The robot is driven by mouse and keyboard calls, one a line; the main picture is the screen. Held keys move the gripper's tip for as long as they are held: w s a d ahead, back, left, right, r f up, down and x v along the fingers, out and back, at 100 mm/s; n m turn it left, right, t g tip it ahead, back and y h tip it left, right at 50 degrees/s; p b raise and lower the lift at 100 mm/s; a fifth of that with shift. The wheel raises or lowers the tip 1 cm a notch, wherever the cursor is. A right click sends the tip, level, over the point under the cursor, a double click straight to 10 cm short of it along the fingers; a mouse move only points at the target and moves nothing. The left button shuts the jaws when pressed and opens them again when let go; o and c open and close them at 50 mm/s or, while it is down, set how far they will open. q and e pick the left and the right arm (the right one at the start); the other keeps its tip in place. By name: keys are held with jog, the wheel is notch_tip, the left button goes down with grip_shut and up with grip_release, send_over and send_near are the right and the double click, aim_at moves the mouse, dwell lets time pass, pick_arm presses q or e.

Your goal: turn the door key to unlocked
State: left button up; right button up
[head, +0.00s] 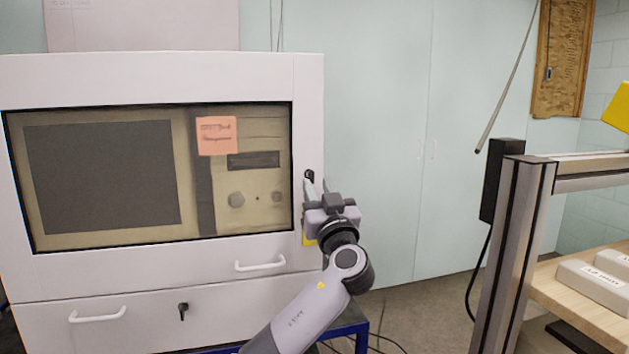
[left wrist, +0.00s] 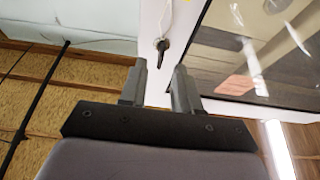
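The door key (head: 309,175) is a small dark piece on the right side of the white cabinet's front frame, beside the window. In the left wrist view the key (left wrist: 162,46) sticks out of its lock on the white frame. My left gripper (head: 319,187) is just in front of the key. In the left wrist view the left gripper (left wrist: 159,84) is open and empty, with the key beyond the gap between its fingertips and apart from them. My right gripper is in neither view.
The white cabinet (head: 150,82) has a dark window, a door handle (head: 260,265) and a lower drawer with a handle (head: 97,315) and a dark lock (head: 183,310). A metal-framed workbench (head: 515,250) stands at the right. Open floor lies between.

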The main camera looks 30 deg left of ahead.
aim_at(311, 176)
pick_arm(q)
jog(key=shift+x, duration=1.5)
grip_shut()
